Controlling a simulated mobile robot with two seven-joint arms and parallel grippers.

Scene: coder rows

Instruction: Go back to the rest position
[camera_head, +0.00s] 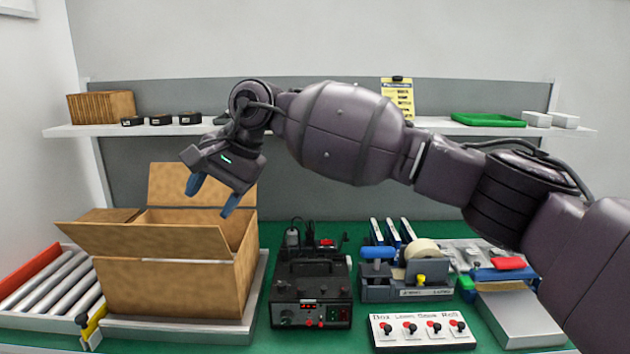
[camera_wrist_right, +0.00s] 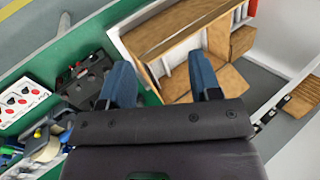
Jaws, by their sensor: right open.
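My right gripper (camera_head: 210,197) reaches in from the right on a long dark arm. Its two blue fingers are apart and empty, above the open cardboard box (camera_head: 170,288). In the right wrist view the gripper (camera_wrist_right: 163,85) shows its blue fingers spread, with the box (camera_wrist_right: 150,35) beyond them. The box stands upright with its flaps open, and its inside is mostly hidden in the head view. My left gripper is not in view.
A black coder device (camera_head: 311,290), a tape dispenser (camera_head: 408,272) and a white button panel (camera_head: 422,329) stand on the green table. A roller conveyor (camera_head: 50,283) is at left. A white shelf (camera_head: 85,130) behind holds a brown carton, black cassettes and a green tray (camera_head: 488,119).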

